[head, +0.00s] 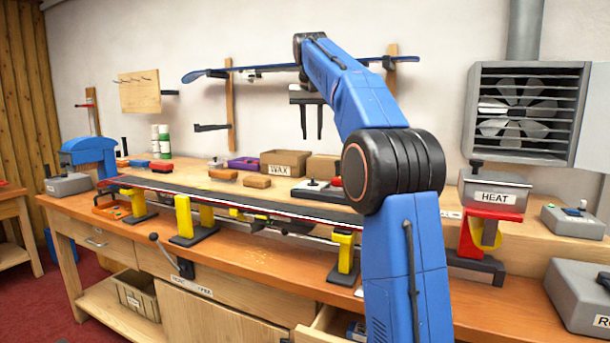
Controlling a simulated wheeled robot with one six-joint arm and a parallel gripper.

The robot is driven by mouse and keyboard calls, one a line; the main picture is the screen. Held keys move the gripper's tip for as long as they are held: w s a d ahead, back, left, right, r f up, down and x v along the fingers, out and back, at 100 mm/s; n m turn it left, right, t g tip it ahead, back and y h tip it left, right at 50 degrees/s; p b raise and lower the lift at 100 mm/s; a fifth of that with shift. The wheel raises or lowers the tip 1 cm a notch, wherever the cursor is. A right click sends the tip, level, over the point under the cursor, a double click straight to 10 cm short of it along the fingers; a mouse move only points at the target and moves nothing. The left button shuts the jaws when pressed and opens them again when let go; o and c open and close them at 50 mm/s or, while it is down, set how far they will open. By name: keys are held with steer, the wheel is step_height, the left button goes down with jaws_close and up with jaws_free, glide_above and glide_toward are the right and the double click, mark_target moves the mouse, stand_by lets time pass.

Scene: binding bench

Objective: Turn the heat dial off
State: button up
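A grey box labelled HEAT (495,190) sits on the red stand at the right of the bench. A small black knob (476,164) shows at its top left edge; its setting is too small to read, and I cannot tell if it is the heat dial. My gripper (312,135) is up in front of the wall, left of the HEAT box and well apart from it. Its two fingers point down with a gap between them, and nothing is between them.
A long ski or board (250,199) lies across yellow clamps (185,220). A WAX box (282,163) stands behind it. A grey control box (572,222) with small knobs is at the right. A fan unit (520,110) hangs above. A drawer is open below.

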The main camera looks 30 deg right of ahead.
mark_target(313, 177)
steer(key=x, duration=1.7)
steer(key=shift+s+f, duration=0.15)
steer(key=shift+f, duration=0.05)
jaws_close()
